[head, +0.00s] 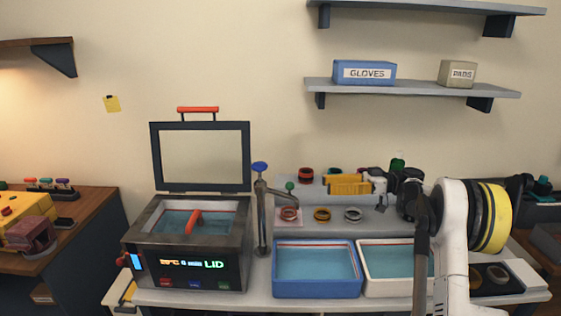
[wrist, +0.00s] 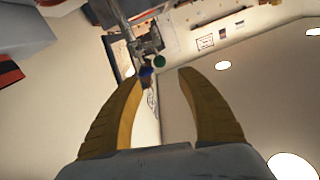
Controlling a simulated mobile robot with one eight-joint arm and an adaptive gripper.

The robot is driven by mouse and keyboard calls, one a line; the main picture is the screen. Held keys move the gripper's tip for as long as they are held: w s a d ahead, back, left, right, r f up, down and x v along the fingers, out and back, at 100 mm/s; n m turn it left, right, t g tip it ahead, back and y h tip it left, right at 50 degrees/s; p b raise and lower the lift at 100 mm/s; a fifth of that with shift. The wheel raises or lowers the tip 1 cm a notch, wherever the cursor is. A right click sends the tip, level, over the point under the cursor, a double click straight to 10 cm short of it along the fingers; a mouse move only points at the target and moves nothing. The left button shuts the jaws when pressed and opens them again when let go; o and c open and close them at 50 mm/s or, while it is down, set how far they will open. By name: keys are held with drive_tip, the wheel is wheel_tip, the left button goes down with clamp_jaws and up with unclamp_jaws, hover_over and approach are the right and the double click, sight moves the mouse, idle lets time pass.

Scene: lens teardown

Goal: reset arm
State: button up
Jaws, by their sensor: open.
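My gripper (head: 332,184) is in the head view, at the end of my white arm on the right. Its yellow fingers point left, above the back part of the bench and in front of the stepped rack. In the wrist view my gripper (wrist: 161,74) has its two yellow fingers spread apart, with nothing between them. The wrist picture is tilted and shows the room's walls and ceiling lights beyond the fingertips. My arm hides part of the bench's right side in the head view.
An open-lidded bath (head: 185,255) with a "LID" display stands left on the bench. A tap (head: 261,215) stands beside it. A blue tray (head: 316,290) and a white tray (head: 372,287) hold liquid. Several rings, including an orange one (head: 322,215), lie behind. Shelves (head: 410,88) hang above.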

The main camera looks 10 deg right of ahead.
drive_tip(key=s+a+r+m+h, duration=0.2)
drive_tip(key=a+m, duration=0.1)
drive_tip(key=a, duration=0.2)
drive_tip(key=s+a+r+m+h, duration=0.1)
drive_tip(key=a+r+m+h, duration=0.15)
drive_tip(key=a, duration=0.35)
drive_tip(key=s+a+f+m+h, duration=0.1)
drive_tip(key=s+a+m+h, duration=0.35)
drive_tip(key=s, duration=0.45)
drive_tip(key=s+d+f+m+t+h, duration=0.1)
drive_tip(key=s+f+h, duration=0.3)
drive_tip(key=s, duration=0.6)
drive_tip(key=s+d+f+m+t+h, duration=0.2)
drive_tip(key=s+f+t+h, duration=0.1)
drive_tip(key=s, duration=0.8)
drive_tip(key=shift+f+m+h, duration=0.4)
drive_tip(key=shift+f+h, duration=0.35)
drive_tip(key=shift+h, duration=0.15)
